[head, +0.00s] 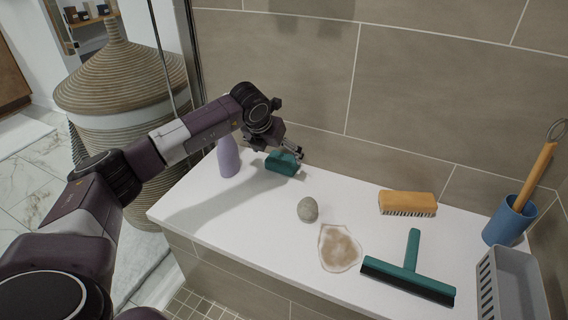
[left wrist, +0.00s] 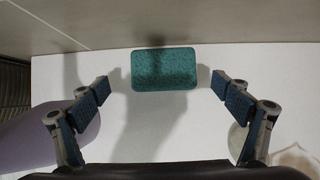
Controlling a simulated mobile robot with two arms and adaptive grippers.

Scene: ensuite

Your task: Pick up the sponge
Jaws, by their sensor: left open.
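The sponge is a teal block (head: 281,163) lying on the white ledge near the tiled wall, just right of the purple bottle in the head view. In the left wrist view the sponge (left wrist: 164,69) is centred ahead, between and slightly beyond the open fingers. My left gripper (head: 294,153) is at the sponge, partly above it. It also shows in the left wrist view (left wrist: 161,88), with its two fingers spread wide and a gap on each side of the sponge. No finger visibly touches the sponge. My right gripper is not in view.
A purple bottle (head: 228,157) stands left of the sponge, close to my left gripper. A grey stone (head: 307,209), a stained cloth-like patch (head: 340,248), a brush (head: 407,201), a squeegee (head: 408,277), a blue cup (head: 508,222) and a grey basket (head: 513,285) occupy the ledge (head: 213,210) rightward.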

